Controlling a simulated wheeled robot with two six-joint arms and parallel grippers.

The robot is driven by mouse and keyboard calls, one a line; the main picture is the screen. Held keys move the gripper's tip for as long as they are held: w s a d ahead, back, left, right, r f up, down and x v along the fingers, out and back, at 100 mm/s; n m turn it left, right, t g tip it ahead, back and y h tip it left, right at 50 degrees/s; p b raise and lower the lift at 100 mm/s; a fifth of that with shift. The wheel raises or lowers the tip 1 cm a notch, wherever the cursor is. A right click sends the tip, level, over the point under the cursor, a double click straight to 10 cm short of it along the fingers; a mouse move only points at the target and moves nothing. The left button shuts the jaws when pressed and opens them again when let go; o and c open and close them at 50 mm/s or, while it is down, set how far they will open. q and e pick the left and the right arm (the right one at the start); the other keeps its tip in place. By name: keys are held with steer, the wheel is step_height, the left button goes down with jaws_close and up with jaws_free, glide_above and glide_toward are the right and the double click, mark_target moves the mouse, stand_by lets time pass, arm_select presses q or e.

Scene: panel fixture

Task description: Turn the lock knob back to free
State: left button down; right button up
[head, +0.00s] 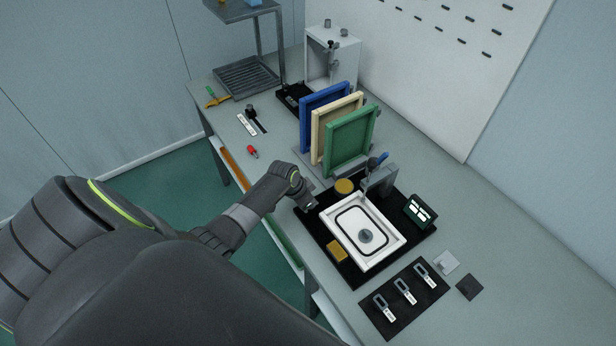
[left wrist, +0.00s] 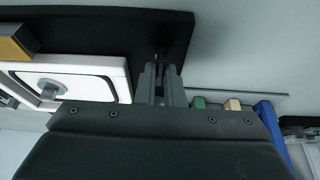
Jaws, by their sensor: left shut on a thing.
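My left gripper (head: 309,205) reaches down to the left corner of the black base plate (head: 342,277). In the left wrist view its fingers (left wrist: 160,75) are shut on a small dark part, which looks like the lock knob (left wrist: 160,52). The fingers hide most of it, so I cannot tell which way it is turned. On the plate, beside the gripper, lies a white framed panel (head: 389,247) with a grey round fitting (head: 366,236) at its middle; it also shows in the left wrist view (left wrist: 112,72). My right gripper is not in view.
Blue, cream and green frames (head: 350,142) stand behind. A dark mat with several tagged parts (head: 404,292) lies in front.

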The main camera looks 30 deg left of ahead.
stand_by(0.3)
arm_select(q)
steer(key=c, duration=1.5)
jaws_free()
steer(key=shift+c, duration=0.2)
steer(key=b+v, duration=0.1)
steer(key=v, duration=1.6)
steer(key=shift+s+r, duration=0.15)
steer(key=shift+s, duration=0.05)
